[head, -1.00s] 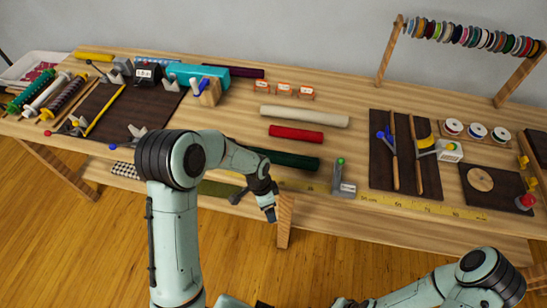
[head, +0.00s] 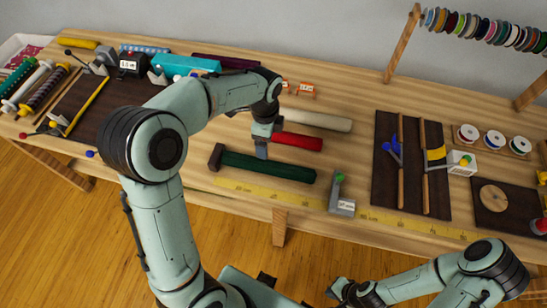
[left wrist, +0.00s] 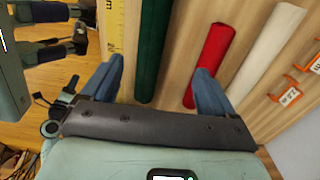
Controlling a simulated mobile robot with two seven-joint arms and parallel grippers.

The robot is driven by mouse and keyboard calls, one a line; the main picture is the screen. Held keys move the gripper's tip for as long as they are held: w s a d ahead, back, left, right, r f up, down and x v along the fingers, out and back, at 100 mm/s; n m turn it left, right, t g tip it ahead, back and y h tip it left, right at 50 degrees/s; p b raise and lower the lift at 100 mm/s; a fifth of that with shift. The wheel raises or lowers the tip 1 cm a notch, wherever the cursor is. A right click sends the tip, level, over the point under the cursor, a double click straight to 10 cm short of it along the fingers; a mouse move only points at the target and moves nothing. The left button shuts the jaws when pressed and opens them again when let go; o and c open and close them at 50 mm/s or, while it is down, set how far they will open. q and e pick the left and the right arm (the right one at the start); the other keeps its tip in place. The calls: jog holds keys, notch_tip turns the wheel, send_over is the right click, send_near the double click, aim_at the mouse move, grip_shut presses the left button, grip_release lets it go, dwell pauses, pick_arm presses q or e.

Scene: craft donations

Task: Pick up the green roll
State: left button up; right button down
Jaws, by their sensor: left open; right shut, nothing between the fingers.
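The dark green roll (head: 275,168) lies on the table towards its front edge, with a dark brown piece at its left end. It also shows in the left wrist view (left wrist: 153,45). My left gripper (head: 262,150) is over the roll's left part and hides a little of it. In the left wrist view my left gripper (left wrist: 157,85) is open, and the green roll lies in line with the gap between its blue fingers, nothing held. My right gripper (head: 338,292) is shut and empty, low in front of the table.
A red roll (head: 298,141) lies just behind the green one, near one left finger in the wrist view. A cream roll (head: 318,120) lies behind that. A yellow measuring tape (head: 240,187) runs along the front. A grey labelled tool (head: 341,200) stands to the right.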

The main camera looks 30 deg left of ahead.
pick_arm(q)
send_over(265, 163)
notch_tip(265, 163, down, 6)
jog(key=shift+w+f, duration=0.3)
jog(key=shift+f, duration=0.45)
jog(key=f, duration=0.5)
jog(key=shift+s+a+b, duration=0.1)
jog(key=shift+s+b, duration=0.2)
jog(key=c, duration=1.3)
